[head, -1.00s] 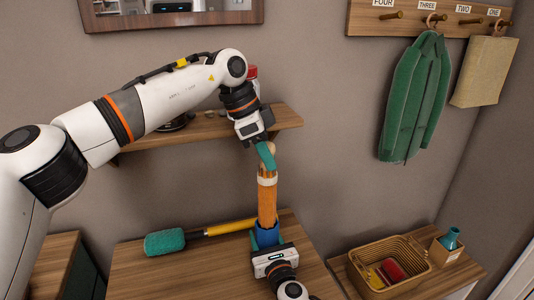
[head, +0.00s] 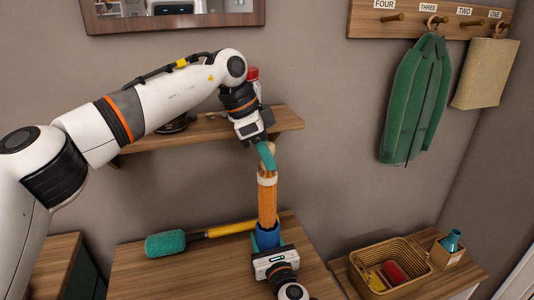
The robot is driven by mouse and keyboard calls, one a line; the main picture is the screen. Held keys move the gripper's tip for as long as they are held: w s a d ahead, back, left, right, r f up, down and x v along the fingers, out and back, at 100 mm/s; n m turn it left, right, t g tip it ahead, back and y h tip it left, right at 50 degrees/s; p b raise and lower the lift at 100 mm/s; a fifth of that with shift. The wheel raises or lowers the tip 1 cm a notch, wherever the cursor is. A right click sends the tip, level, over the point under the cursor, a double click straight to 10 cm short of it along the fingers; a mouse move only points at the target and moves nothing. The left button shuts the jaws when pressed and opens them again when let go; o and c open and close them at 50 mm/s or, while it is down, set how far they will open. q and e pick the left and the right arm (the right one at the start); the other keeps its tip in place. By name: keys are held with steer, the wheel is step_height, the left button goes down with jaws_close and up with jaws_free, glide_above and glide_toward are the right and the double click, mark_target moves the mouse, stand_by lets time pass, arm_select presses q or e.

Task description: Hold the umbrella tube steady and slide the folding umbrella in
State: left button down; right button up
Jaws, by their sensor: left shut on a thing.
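The folding umbrella (head: 267,205) is orange, with a pale band near its top and a light wooden end above that. It stands nearly upright over the table. My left gripper (head: 265,155), with teal fingers, is shut on the umbrella's top end. The umbrella tube (head: 267,239) is blue and stands below the umbrella. The umbrella's lower end meets or enters the tube's mouth; how deep it sits is hidden. My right gripper (head: 269,246) is at the tube from the front, with teal fingers beside it. Its body hides the tube's lower part, and its grip is unclear.
A duster (head: 165,243) with a teal head and yellow handle lies on the wooden table (head: 150,278), left of the tube. A wicker basket (head: 378,256) and a teal bottle (head: 451,240) in a box stand at right. A wall shelf (head: 285,119) is behind my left gripper.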

arm_select(q)
steer(key=shift+s+f, duration=0.1)
steer(key=shift+f, duration=0.35)
stand_by(0.8)
steer(key=shift+r, duration=0.15)
steer(key=shift+r, duration=0.25)
steer(key=shift+r, duration=0.1)
arm_select(e)
steer(key=o, duration=1.1)
steer(key=shift+c, duration=0.2)
